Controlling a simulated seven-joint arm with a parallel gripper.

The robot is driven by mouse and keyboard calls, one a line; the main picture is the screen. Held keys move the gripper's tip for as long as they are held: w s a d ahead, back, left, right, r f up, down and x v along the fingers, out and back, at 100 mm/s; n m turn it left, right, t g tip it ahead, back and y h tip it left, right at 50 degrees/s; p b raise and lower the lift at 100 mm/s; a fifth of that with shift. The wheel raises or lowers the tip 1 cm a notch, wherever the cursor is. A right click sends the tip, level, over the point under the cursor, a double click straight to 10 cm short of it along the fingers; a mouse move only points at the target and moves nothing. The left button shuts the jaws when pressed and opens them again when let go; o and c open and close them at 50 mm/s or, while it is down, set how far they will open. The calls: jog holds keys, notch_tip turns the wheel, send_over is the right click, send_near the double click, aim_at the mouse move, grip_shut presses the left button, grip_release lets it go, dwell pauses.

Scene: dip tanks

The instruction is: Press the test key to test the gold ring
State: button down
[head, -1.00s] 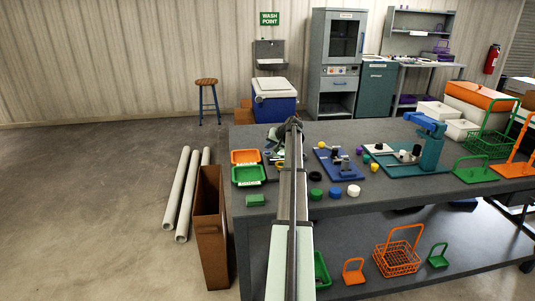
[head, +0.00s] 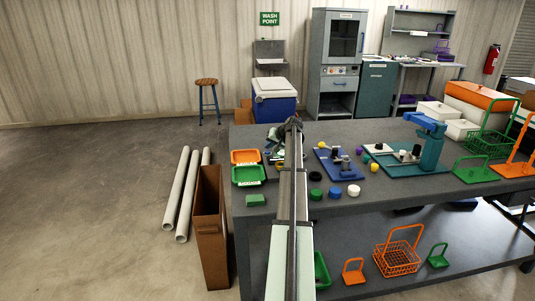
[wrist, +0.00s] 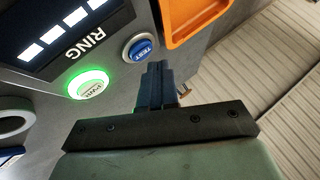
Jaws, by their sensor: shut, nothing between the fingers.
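In the wrist view, the blue test key (wrist: 139,48) is a round button marked TEST in a pale metal collar on a grey panel. My gripper (wrist: 158,70) is shut and empty, its dark fingertips just below and right of the key in the picture. I cannot tell whether they touch the collar; the key's face shows uncovered. A dark display (wrist: 60,35) with several white bars sits beside the RING label. I cannot make out the gold ring in either view.
A green-lit power button (wrist: 89,86) sits near the test key. An orange tray (wrist: 190,20) borders the panel; it and a green tray (head: 249,175) lie left of my arm in the head view. Blue fixtures and small coloured pieces stand on the grey bench (head: 400,200) to the right.

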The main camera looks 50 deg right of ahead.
aim_at(269, 153)
jog(key=shift+f, duration=0.1)
jog(key=shift+f, duration=0.35)
jog(key=shift+f, duration=0.4)
dwell(1.1)
jog(key=shift+r, duration=0.8)
jog(key=shift+r, duration=0.15)
jog(key=shift+r, duration=2.4)
